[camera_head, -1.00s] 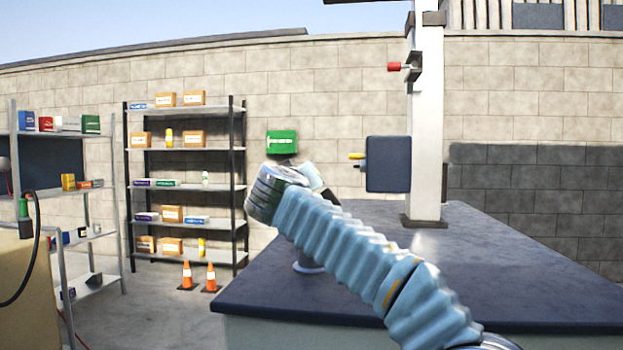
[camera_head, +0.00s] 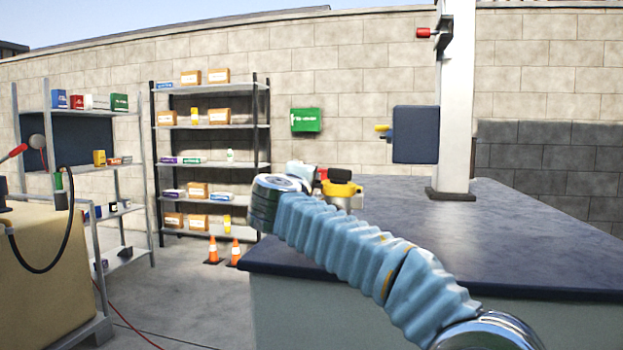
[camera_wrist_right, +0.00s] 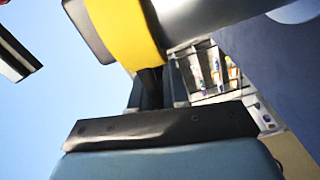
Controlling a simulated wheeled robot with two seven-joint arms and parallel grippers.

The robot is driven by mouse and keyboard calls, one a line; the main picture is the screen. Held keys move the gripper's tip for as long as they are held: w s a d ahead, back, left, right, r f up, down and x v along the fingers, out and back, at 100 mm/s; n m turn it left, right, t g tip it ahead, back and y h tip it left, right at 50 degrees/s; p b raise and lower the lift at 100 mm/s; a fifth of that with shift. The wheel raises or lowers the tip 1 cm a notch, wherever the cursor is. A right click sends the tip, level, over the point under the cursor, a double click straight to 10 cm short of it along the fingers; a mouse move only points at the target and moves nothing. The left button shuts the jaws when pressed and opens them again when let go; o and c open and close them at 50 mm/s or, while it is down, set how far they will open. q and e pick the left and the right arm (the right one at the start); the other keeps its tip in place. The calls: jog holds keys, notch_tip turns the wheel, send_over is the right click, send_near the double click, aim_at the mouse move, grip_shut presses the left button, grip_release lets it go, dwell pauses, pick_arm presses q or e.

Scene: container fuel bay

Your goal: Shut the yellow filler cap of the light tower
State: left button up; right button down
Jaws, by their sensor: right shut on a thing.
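The yellow filler cap (camera_head: 341,189) shows just past my right wrist in the head view, on a pale metal neck at the near left of the dark bench-like top (camera_head: 480,230). In the right wrist view a thick yellow band (camera_wrist_right: 125,32) is close above my gripper, beside a grey cylindrical part. My right gripper (camera_wrist_right: 155,88) is shut on a dark narrow piece that runs down from the yellow band. In the head view its fingers are mostly hidden behind my wrist. I cannot tell how far the cap is tilted. My left gripper is in neither view.
A white post (camera_head: 455,100) with a dark box (camera_head: 415,134) and a red knob rises from the top. Shelves (camera_head: 212,150) and orange cones (camera_head: 213,250) stand at the back left. A tan cabinet (camera_head: 45,275) with a black hose (camera_head: 72,220) is at the left.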

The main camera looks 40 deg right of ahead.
jog(key=shift+a+f+b, duration=0.15)
jog(key=shift+f+b, duration=0.15)
jog(key=shift+f, duration=0.25)
jog(key=shift+w+f, duration=0.15)
jog(key=shift+f, duration=0.15)
jog(key=c, duration=1.2)
grip_release()
jog(key=shift+r, duration=0.1)
jog(key=b+v, duration=0.2)
jog(key=v, duration=1.2)
